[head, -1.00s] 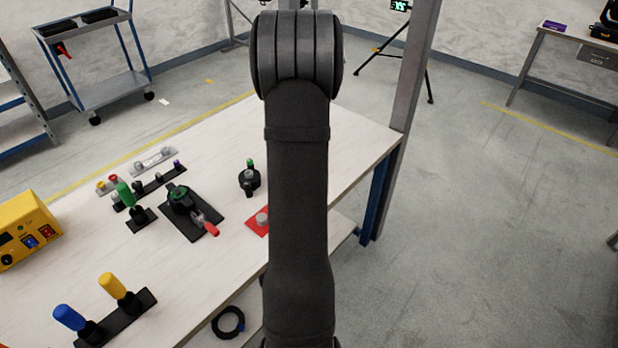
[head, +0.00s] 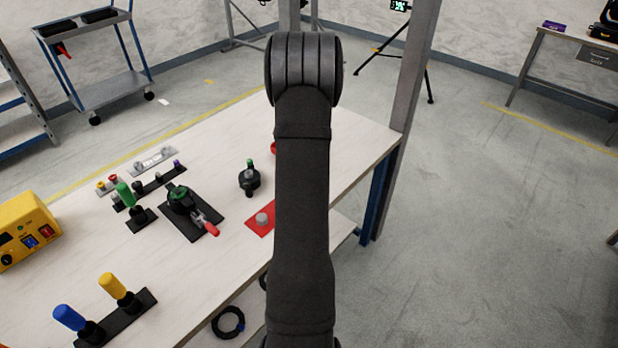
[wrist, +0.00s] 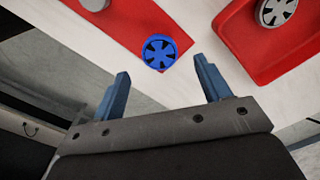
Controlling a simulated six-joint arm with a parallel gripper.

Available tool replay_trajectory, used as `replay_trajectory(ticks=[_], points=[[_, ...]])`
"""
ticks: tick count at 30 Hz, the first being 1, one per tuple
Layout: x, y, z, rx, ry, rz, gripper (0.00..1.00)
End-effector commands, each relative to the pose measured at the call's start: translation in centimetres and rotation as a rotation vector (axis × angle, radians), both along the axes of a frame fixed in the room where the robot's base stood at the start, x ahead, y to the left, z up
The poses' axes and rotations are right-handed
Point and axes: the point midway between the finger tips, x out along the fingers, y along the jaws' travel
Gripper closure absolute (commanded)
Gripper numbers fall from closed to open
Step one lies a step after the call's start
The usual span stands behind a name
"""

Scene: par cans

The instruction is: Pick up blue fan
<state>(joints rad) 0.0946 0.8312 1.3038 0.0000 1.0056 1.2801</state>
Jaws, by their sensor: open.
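The blue fan (wrist: 159,53) is a small round blue piece with dark slots, in the upper middle of the wrist view. It lies at the corner of a red plate (wrist: 150,22). My gripper (wrist: 160,80) shows in the wrist view with its two blue fingers spread wide and nothing between them. In the picture the fan sits beyond the fingertips, between their lines, apart from both. In the head view my arm hides the fan and the gripper. The red plate's left part (head: 258,216) shows beside the arm there.
A red tray (wrist: 233,40) holding a grey round piece (wrist: 277,11) lies right of the fan. Another grey piece (wrist: 95,3) is on the red plate. The table edge is close by. A black-and-green valve (head: 249,178) and a clamp (head: 187,205) stand to the left.

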Motion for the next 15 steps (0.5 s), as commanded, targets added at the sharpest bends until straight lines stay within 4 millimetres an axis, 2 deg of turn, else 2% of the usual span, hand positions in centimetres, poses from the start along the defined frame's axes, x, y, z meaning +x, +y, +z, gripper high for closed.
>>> replay_trajectory(ticks=[9,15], points=[[0.0,-0.1,-4.4,0.001,0.002,0.000,0.30],[0.0,-0.1,-4.6,0.000,0.001,0.000,0.30]])
